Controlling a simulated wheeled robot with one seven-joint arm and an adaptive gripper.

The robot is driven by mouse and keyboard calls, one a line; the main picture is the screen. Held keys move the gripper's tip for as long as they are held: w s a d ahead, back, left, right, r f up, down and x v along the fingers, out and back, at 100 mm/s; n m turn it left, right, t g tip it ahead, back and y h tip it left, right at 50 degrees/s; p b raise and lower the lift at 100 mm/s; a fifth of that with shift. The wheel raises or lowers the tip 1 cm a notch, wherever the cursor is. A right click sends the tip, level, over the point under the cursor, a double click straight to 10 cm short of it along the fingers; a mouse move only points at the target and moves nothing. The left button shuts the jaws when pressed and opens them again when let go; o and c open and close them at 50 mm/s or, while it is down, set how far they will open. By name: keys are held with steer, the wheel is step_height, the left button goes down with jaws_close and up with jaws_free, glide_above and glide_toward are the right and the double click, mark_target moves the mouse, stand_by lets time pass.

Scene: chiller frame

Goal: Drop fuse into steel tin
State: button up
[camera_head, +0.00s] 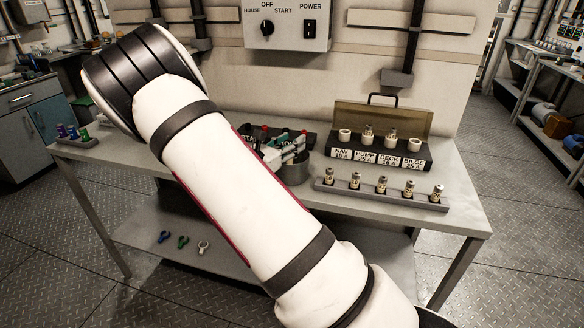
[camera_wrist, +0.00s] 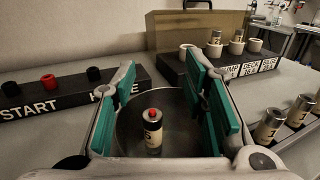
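The steel tin (camera_head: 294,168) stands on the bench, partly hidden by my arm in the head view. In the wrist view the tin (camera_wrist: 183,112) lies below and between my fingers. A fuse (camera_wrist: 153,132) with a red top and pale label stands upright, apparently inside the tin; its base is hard to see. My gripper (camera_head: 287,146) is over the tin. In the wrist view its teal finger pads (camera_wrist: 165,105) are wide apart, with the fuse between them in the picture and no pad seen touching it.
A fuse box (camera_head: 380,158) with labelled sockets and a raised lid stands right of the tin; two sockets hold fuses. A rack (camera_head: 420,204) with several fuses lies in front. A black START panel (camera_wrist: 60,105) is left of the tin. Bench space at front right is clear.

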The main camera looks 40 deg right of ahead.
steer(key=v, duration=1.2)
steer(key=s+r+m+g+y+p, duration=0.2)
steer(key=s+r+m+g+y, duration=0.15)
steer(key=s+m, duration=0.45)
steer(key=s+r+m+g+y+p, duration=0.1)
steer(key=s+r+m+g+y, duration=0.3)
steer(key=s, duration=0.8)
steer(key=s+a+r+m+t+y+p, duration=0.4)
steer(key=s+a+r+m+y, duration=0.5)
steer(key=s, duration=0.5)
steer(key=a+r+t+y, duration=0.1)
steer(key=a+r+t, duration=0.1)
steer(key=a, duration=0.1)
steer(key=shift+s+a+t, duration=0.3)
steer(key=shift+a+t, duration=0.05)
